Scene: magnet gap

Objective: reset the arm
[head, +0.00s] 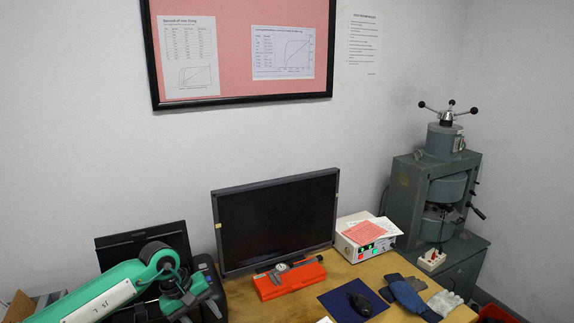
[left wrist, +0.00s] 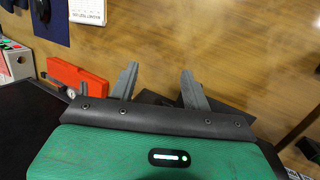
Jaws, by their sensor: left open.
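My green left arm comes in from the lower left of the head view and is bent above the left part of the desk. My left gripper (left wrist: 160,68) shows in the left wrist view with its two grey fingers spread apart and nothing between them. The fingers are over the brown desktop, and a dark object shows behind them. My right arm and gripper are not in view.
A monitor (head: 277,222) stands behind an orange-red case (head: 290,277) with a caliper on it. A control box (head: 366,238), a mouse (head: 358,303) on a dark blue mat (head: 335,307) and gloves lie to the right. The grey-green magnet machine (head: 408,195) stands at far right.

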